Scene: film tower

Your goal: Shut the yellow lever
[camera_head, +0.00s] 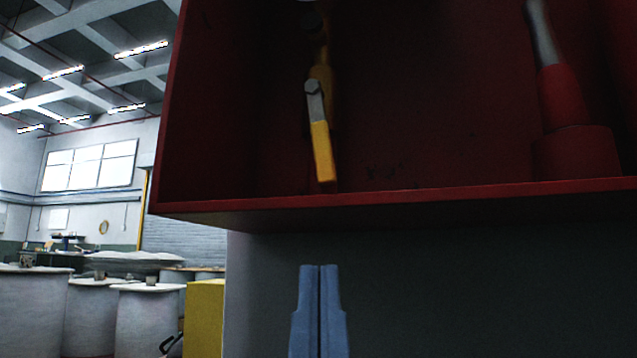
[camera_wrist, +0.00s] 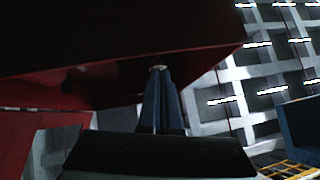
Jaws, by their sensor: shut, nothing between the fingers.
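The yellow lever (camera_head: 321,150) is in the head view, inside the red cabinet (camera_head: 400,192). It has a grey metal upper end and hangs down, slightly tilted, in front of a yellow-orange pipe fitting (camera_head: 321,70). My gripper (camera_head: 319,268) is below the cabinet's lower edge, under the lever and apart from it in the picture. Its two blue fingers are together and hold nothing. In the wrist view the finger ends (camera_wrist: 159,70) point at the dark red cabinet (camera_wrist: 100,45). The lever cannot be made out in the wrist view.
A red nozzle (camera_head: 563,100) with a metal tip stands in the cabinet's right part. The cabinet's bottom lip lies between my fingers and the lever in the head view. A yellow block (camera_head: 205,318) and pale drums (camera_head: 148,318) are at the lower left.

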